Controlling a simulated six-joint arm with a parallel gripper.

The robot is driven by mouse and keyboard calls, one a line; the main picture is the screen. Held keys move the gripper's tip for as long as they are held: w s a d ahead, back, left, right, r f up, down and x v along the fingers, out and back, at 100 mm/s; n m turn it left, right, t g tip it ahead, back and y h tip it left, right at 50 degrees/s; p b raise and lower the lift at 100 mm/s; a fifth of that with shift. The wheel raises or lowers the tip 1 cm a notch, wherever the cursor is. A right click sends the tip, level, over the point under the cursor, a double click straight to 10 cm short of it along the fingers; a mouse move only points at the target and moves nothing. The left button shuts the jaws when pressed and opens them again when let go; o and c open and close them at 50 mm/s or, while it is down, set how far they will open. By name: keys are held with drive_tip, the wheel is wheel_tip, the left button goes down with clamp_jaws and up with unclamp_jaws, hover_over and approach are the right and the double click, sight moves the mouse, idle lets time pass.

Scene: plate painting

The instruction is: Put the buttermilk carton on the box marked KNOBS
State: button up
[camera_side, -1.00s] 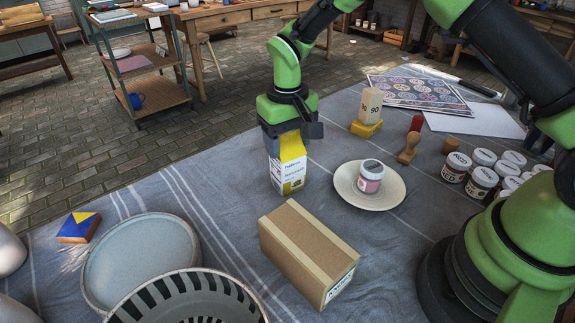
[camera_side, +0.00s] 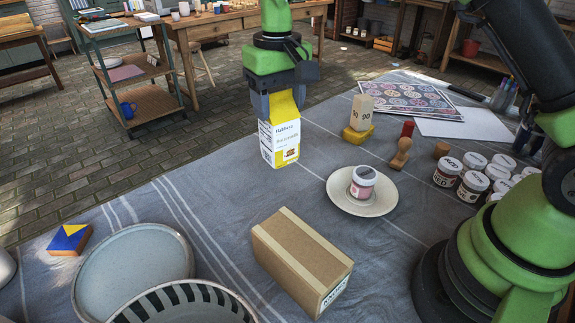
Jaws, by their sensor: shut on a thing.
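My gripper (camera_side: 284,97) is shut on the buttermilk carton (camera_side: 281,142), a white carton with a yellow top, and holds it upright. The carton appears to hang above the cloth, behind the cardboard box. The cardboard box (camera_side: 296,257) is brown with a tape strip along its closed top. It lies on the cloth at the front middle. A white label (camera_side: 336,290) is on its right end; its lettering is too small to read for certain. The top of the box is bare.
A saucer (camera_side: 384,208) with a pink-labelled jar (camera_side: 363,183) stands right of the carton. Several paint jars (camera_side: 470,186) stand farther right. A grey plate (camera_side: 105,277), a striped bowl (camera_side: 190,304) and a blue-and-yellow block (camera_side: 69,240) are at the left. Cloth between carton and box is clear.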

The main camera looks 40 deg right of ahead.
drive_tip(key=s+a+r+n, duration=0.1)
drive_tip(key=s+a+r, duration=0.35)
drive_tip(key=s, duration=0.35)
drive_tip(key=s+a+r+n, duration=0.1)
drive_tip(key=s+a+r, duration=0.3)
drive_tip(key=s+a, duration=0.25)
wheel_tip(320, 180, down, 9)
drive_tip(key=s, duration=0.1)
drive_tip(key=shift+s+d+f, duration=0.2)
drive_tip(key=shift+s+d, duration=0.05)
drive_tip(key=shift+d, duration=0.2)
drive_tip(key=shift+f, duration=0.15)
drive_tip(key=o, duration=1.4)
